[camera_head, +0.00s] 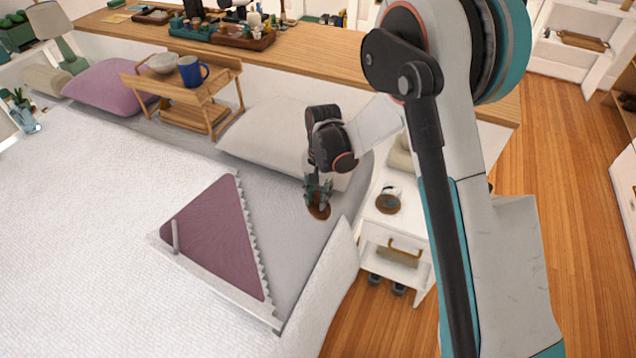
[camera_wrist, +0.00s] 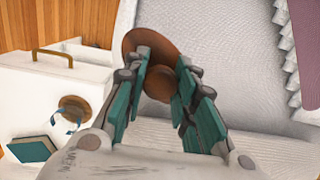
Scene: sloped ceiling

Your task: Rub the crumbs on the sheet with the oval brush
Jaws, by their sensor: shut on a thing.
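My gripper (camera_head: 318,188) is shut on the brown oval brush (camera_head: 319,212), just over the grey sheet (camera_head: 300,240) near the bed's right side. In the wrist view the brush (camera_wrist: 141,42) shows as a brown oval with a rounded knob between the fingers of my gripper (camera_wrist: 162,72). The sheet (camera_wrist: 225,50) fills the upper middle there. I cannot tell whether the brush touches the sheet. I cannot make out any crumbs; they may be too small or hidden by the gripper and brush.
A purple triangular piece with a toothed edge (camera_head: 212,230) lies left of the gripper. A white pillow (camera_head: 265,140) is behind it. A white nightstand (camera_head: 408,232) with a brown round item (camera_head: 388,204) stands right. A wooden tray stand (camera_head: 200,105) holds a blue mug (camera_head: 190,72).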

